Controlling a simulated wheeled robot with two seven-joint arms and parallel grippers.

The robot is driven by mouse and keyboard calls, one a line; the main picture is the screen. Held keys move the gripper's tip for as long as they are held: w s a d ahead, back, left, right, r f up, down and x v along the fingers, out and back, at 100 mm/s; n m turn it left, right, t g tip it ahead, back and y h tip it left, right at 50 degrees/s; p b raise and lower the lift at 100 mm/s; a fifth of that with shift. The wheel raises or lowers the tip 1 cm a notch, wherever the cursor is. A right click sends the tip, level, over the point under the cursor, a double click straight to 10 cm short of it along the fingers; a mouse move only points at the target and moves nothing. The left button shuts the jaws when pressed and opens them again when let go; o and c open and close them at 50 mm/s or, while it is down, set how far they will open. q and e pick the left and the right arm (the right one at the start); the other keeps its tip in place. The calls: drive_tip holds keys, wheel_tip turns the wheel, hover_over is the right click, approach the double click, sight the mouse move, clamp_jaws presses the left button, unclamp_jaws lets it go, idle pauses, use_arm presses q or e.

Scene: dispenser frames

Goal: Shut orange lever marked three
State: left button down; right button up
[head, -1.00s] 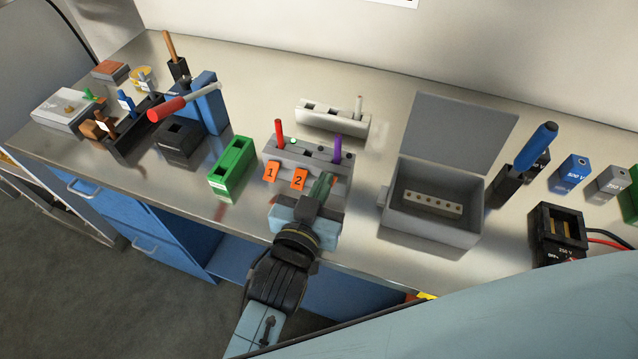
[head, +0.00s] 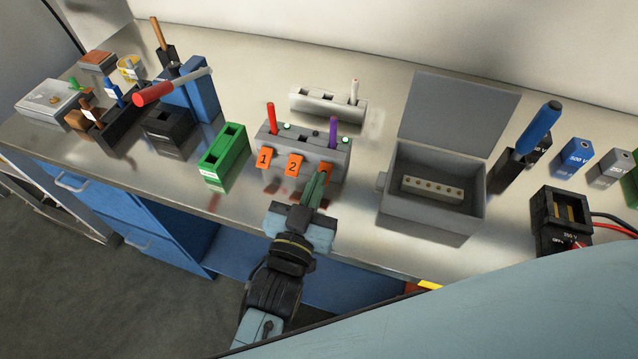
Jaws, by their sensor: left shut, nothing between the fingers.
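The grey dispenser block (head: 300,146) stands near the bench's front edge, with a red stick (head: 271,118) and a purple stick (head: 333,131) upright in its top. Orange levers marked 1 (head: 264,159) and 2 (head: 294,165) show on its front. A third orange lever (head: 328,169) is mostly hidden behind my left gripper (head: 318,182); its mark and exact angle cannot be read. The left gripper is shut and empty, its fingertips at the third lever; contact cannot be told. My right gripper is not in view.
A green box (head: 223,157) stands left of the dispenser, and a white slotted holder (head: 328,106) behind it. An open grey box (head: 432,210) with its lid raised stands to the right. Bare bench lies between the dispenser and this box.

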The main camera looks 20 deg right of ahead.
use_arm(q)
drive_tip(key=shift+s+r+p, duration=0.1)
drive_tip(key=shift+r+p, duration=0.2)
drive_tip(key=shift+p, duration=0.1)
drive_tip(key=s+a+f+p, duration=0.1)
drive_tip(key=s+a+f, duration=0.3)
drive_tip(key=s+a, duration=0.1)
drive_tip(key=shift+s+f+p, duration=0.4)
drive_tip(key=shift+s, duration=0.5)
